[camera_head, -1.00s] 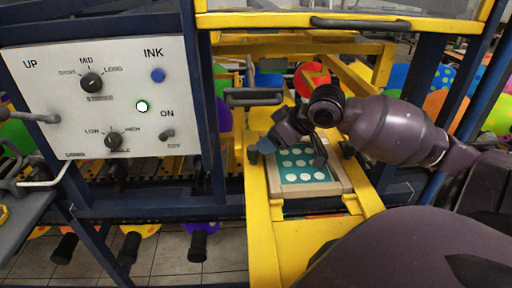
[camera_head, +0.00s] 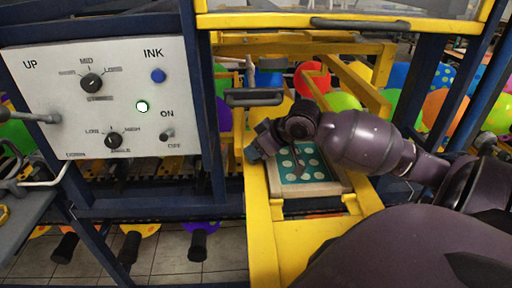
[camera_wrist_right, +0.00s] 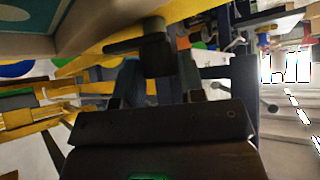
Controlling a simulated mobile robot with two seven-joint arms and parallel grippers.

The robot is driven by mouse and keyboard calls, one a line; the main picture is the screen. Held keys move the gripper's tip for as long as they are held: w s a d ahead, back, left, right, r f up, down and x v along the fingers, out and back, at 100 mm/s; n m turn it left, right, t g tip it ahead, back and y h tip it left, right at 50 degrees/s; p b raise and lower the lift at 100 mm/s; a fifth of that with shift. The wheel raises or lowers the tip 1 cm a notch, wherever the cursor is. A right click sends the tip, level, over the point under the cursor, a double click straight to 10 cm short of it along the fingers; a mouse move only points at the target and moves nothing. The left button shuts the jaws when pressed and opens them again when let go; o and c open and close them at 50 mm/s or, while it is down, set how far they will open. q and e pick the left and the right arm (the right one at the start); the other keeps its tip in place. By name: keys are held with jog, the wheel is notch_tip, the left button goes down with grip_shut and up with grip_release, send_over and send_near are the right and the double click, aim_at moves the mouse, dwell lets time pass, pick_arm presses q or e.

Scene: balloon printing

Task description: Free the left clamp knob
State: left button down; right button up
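The left clamp knob (camera_head: 252,154) is a small dark knob at the left edge of the wooden-framed printing screen (camera_head: 318,190), which has a teal sheet with pale dots. My right gripper (camera_head: 264,140) is at this knob, reaching in from the right. In the right wrist view, a dark T-shaped knob (camera_wrist_right: 152,58) lies between the two fingers of the right gripper (camera_wrist_right: 160,78). The fingers look apart, with a gap beside the knob, so they seem open around it. My left gripper is not in view.
A white control panel (camera_head: 98,101) with dials and a lit button stands at the left. A yellow frame (camera_head: 257,220) runs around the screen, with a dark handle (camera_head: 254,97) behind it. Blue posts (camera_head: 209,120) stand close by. Coloured balloons (camera_head: 437,106) are behind.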

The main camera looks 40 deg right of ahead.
jog(key=c, duration=0.4)
jog(key=shift+w+d+n+g+y, duration=0.1)
jog(key=shift+n+g+y, duration=0.3)
jog(key=shift+n+y, duration=0.55)
jog(key=shift+d+n+g+y, duration=0.1)
jog(key=shift+n+g+y, duration=0.4)
jog(key=shift+n, duration=0.75)
jog(key=o, duration=0.9)
jog(key=shift+r, duration=0.1)
